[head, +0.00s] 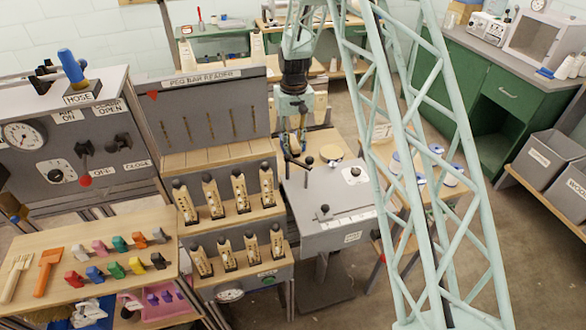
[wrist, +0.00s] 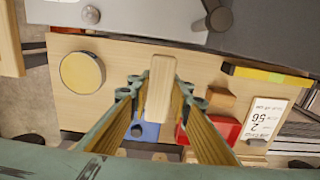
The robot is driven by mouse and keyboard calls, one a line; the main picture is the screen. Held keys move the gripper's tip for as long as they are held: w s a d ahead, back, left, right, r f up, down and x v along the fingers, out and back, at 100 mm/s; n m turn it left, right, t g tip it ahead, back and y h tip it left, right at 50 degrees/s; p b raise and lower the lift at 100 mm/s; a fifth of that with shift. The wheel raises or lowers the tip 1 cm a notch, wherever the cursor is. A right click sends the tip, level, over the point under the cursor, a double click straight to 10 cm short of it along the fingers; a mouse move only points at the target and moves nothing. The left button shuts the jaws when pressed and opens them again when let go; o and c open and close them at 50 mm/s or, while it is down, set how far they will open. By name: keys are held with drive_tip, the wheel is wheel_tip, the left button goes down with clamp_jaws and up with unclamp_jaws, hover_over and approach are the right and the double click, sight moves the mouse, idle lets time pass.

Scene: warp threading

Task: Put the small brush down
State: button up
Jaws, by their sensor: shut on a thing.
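The small brush (wrist: 160,85) appears in the wrist view as a pale wooden block, upright in the picture. My gripper (wrist: 160,100) is shut on it, with one finger on each side. Its bristles cannot be made out. A light wooden tabletop (wrist: 115,62) lies beneath the gripper; the gap between brush and tabletop cannot be judged. In the head view my gripper (head: 293,152) hangs beside the grey machine, left of the round yellow disc (head: 331,152). The brush is too small to make out there.
On the tabletop, the yellow disc (wrist: 82,70) lies left of the gripper. A blue piece (wrist: 145,131) is below the brush. A red piece (wrist: 222,130) and a printed card (wrist: 264,118) are to the right. The grey machine (wrist: 140,14) borders the tabletop at the top.

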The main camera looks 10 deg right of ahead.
hover_over(293, 170)
drive_tip(key=shift+w+d+f+b, duration=0.1)
drive_tip(key=shift+f+b, duration=0.35)
drive_tip(key=shift+f, duration=2.6)
drive_tip(key=shift+f, duration=0.1)
drive_tip(key=shift+f+b, duration=0.3)
drive_tip(key=shift+f, duration=1.5)
drive_tip(key=shift+f, duration=0.1)
drive_tip(key=o, duration=1)
drive_tip(key=shift+r, duration=0.2)
drive_tip(key=shift+r+p, duration=0.85)
drive_tip(key=shift+r, duration=5.1)
